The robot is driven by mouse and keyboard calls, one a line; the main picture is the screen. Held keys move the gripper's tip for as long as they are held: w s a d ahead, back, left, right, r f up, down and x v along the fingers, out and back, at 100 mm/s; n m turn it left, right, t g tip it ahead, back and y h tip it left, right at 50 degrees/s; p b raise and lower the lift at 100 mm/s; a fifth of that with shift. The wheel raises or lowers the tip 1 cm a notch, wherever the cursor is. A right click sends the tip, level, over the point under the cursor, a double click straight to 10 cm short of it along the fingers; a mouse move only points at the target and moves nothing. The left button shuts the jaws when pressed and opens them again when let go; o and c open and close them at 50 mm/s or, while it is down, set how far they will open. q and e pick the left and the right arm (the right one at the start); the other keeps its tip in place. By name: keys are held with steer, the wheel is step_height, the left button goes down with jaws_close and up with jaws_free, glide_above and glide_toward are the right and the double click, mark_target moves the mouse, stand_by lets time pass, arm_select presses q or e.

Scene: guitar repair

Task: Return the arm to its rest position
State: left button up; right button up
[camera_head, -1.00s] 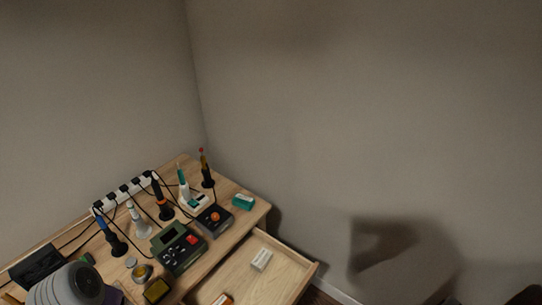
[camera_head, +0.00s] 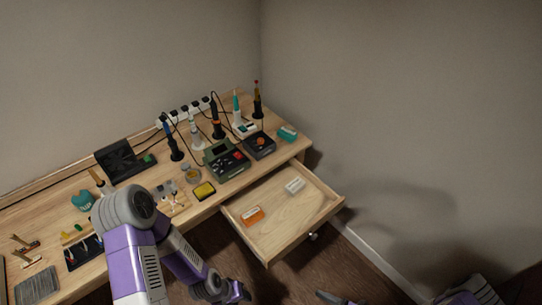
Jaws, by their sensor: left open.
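My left arm comes in from the lower left, with a grey joint and purple links over the front of the workbench (camera_head: 60,205). It bends down to the right, and my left gripper (camera_head: 238,292) is low at the bottom edge, in front of the bench and below the open drawer (camera_head: 262,255). The gripper is open, its fingertips are hardly visible, and I see nothing held in it. Part of my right arm shows at the lower right. A dark piece at the bottom edge may be my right gripper (camera_head: 335,298), mostly cut off.
The drawer sticks out, holding an orange box (camera_head: 252,215) and a white box (camera_head: 295,185). Soldering tools, a green station (camera_head: 226,160), a yellow sponge tin (camera_head: 204,190) and a power strip (camera_head: 187,110) are on the bench. Open floor (camera_head: 345,265) lies right of the drawer.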

steer(key=s+a+f+n+g+h, duration=0.1)
steer(key=s+a+n+g+h, duration=0.2)
steer(key=n+g, duration=0.35)
steer(key=s+a+f+n+g+h, duration=0.2)
steer(key=s+n+g+h, duration=0.15)
steer(key=n+g, duration=0.35)
steer(key=w+a+r+n+t+h, duration=0.1)
steer(key=w+n+t+h, duration=0.3)
steer(key=w+n, duration=0.4)
steer(key=shift+w+a+r+n+t, duration=0.2)
steer(key=shift+w+r+n+t, duration=0.1)
steer(key=shift+r+n+t, duration=0.7)
